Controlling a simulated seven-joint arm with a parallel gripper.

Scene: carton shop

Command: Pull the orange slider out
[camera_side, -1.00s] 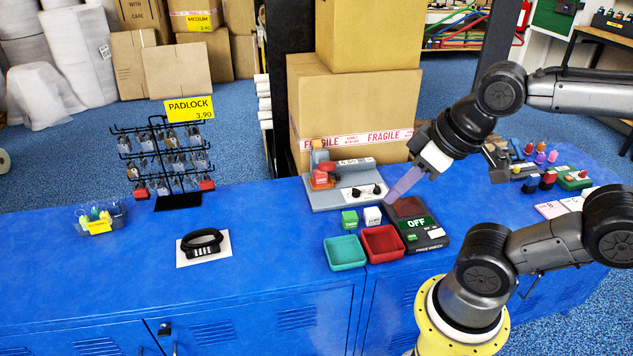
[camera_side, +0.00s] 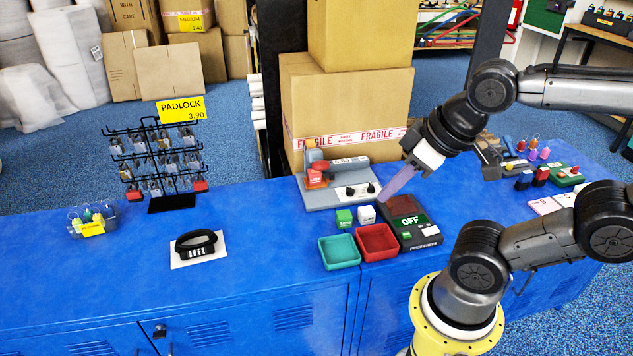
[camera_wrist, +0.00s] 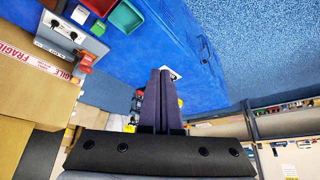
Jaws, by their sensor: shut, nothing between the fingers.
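A grey panel (camera_side: 325,199) stands on the blue bench in front of the cartons. An orange-red block (camera_side: 315,179) with a small pale label, which looks like the orange slider, sits at the panel's left end. A red piece and a grey piece are close behind it. In the wrist view the panel (camera_wrist: 70,35) is at upper left, with a red-orange part (camera_wrist: 85,62) at its edge. My gripper (camera_side: 384,199) has purple fingers, shut and empty, pointing down-left. In the side view its tips appear right of the panel's black knobs, apart from the block. Their height is unclear.
A green cube (camera_side: 344,218) and a white cube (camera_side: 366,214) stand before the panel. A teal tray (camera_side: 322,252), a red tray (camera_side: 394,250) and a black price-check device (camera_side: 425,242) are nearby. Large cartons (camera_side: 345,105) stand behind. The bench left of the panel is mostly clear.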

